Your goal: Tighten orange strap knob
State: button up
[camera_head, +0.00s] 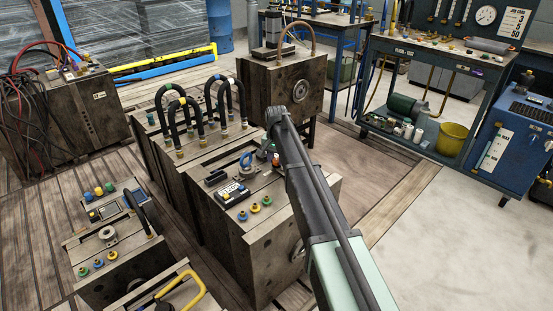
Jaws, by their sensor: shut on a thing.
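My gripper (275,158) points down at the back right of the top of the middle mould block (262,245). It is shut on a small part there, seemingly the orange strap knob. A blue ring (246,158) stands upright just left of my gripper. The strap itself cannot be made out.
On the same block sit a labelled box (232,192) and blue, yellow and green fittings (254,208). Black hose loops (225,95) rise from the block behind. Another mould (110,255) stands front left. A tool bench (430,60) is back right; the floor before it is clear.

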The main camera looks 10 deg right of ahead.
jog(key=m, duration=0.5)
jog(key=shift+m, duration=0.3)
jog(key=m, duration=0.5)
jog(key=shift+m, duration=0.4)
jog(key=o, duration=0.9)
